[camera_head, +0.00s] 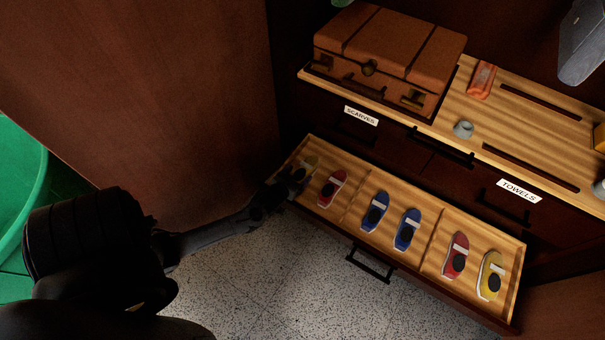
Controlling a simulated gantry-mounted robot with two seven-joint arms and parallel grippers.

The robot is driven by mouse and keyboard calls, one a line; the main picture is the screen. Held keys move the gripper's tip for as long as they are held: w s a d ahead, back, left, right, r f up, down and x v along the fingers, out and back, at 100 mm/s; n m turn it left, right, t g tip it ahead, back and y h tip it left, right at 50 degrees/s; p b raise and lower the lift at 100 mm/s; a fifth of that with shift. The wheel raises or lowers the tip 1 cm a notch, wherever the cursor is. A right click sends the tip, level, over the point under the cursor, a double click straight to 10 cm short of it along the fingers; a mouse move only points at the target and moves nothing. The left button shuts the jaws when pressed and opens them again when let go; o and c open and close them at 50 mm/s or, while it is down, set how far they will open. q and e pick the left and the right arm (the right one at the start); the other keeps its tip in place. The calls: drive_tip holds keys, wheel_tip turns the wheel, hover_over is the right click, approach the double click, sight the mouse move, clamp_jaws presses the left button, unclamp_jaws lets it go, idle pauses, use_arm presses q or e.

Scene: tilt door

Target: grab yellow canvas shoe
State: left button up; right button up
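A yellow canvas shoe (310,162) lies at the far left end of the open drawer, dim and partly hidden by my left gripper. My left gripper (294,181) reaches in over the drawer's left end, right at this shoe. Its fingers are dark and blend together, so I cannot tell whether they are open or shut, or whether they touch the shoe. A second yellow shoe (491,276) lies at the right end of the same drawer, clear of any gripper. My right gripper is not in view.
The open drawer (432,199) also holds red shoes (333,188) and blue shoes (375,212), with thin dividers between. Above it, a brown suitcase (390,55) rests on a wooden surface. A wooden panel (150,90) stands left of the drawer. Speckled floor lies in front.

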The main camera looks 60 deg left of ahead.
use_arm(q)
drive_tip(key=c, duration=0.9)
drive_tip(key=shift+r, duration=0.2)
